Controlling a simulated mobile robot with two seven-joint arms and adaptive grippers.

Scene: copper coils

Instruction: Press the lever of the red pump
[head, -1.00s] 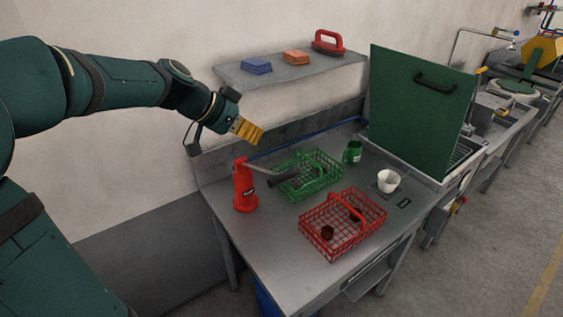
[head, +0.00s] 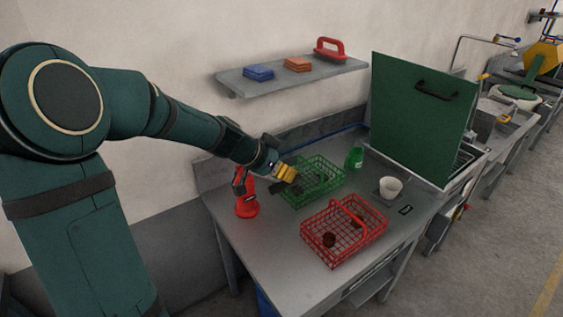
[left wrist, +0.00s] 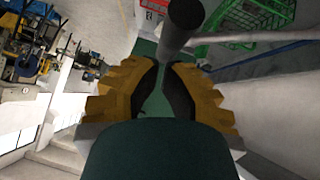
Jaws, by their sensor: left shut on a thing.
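The red pump (head: 246,204) stands upright at the left end of the metal table. Its dark lever sticks out to the right, and my left arm partly hides it in the head view. My left gripper (head: 288,173), with yellow fingers, is at the lever's outer end, beside the green basket. In the left wrist view the lever's dark, rounded bar (left wrist: 180,28) lies at the fingertips. The left gripper (left wrist: 164,68) is shut on the lever, with a narrow gap between its dark pads. My right gripper is not in view.
A green wire basket (head: 336,190) is right behind the gripper. A red wire basket (head: 374,236) holds dark pieces. A green mug (head: 354,158) and a white cup (head: 390,187) stand to the right. A shelf (head: 340,77) hangs above; the table's front left is clear.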

